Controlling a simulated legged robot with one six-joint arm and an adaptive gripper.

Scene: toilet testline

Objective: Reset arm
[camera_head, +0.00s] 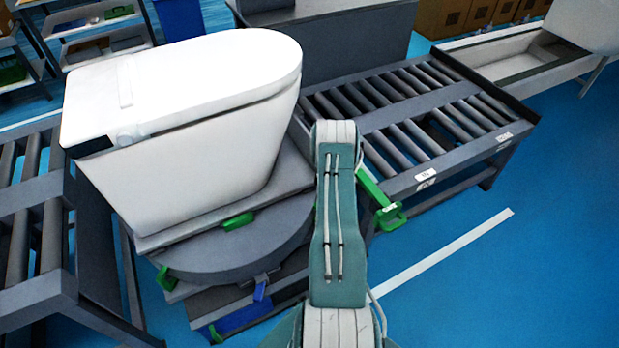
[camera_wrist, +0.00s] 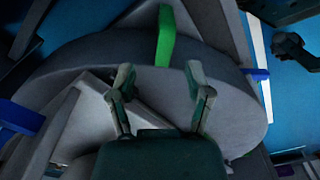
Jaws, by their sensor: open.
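My arm reaches forward in the middle of the head view, to the right of the white toilet (camera_head: 190,110). The toilet stands with its lid shut on a dark round turntable (camera_head: 235,255). In the wrist view my gripper (camera_wrist: 160,82) is open, its two fingers spread apart with nothing between them. The round grey turntable (camera_wrist: 240,105) lies beyond the fingers. A green piece (camera_wrist: 166,38) shows at its edge, just past the fingertips. In the head view the gripper itself is hidden behind my arm.
Roller conveyors stand at the right (camera_head: 420,125) and left (camera_head: 30,230). A green part (camera_head: 390,215) sticks out beside my arm. Blue floor with a white line (camera_head: 445,250) is clear at the lower right. Shelves (camera_head: 95,30) stand at the back left.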

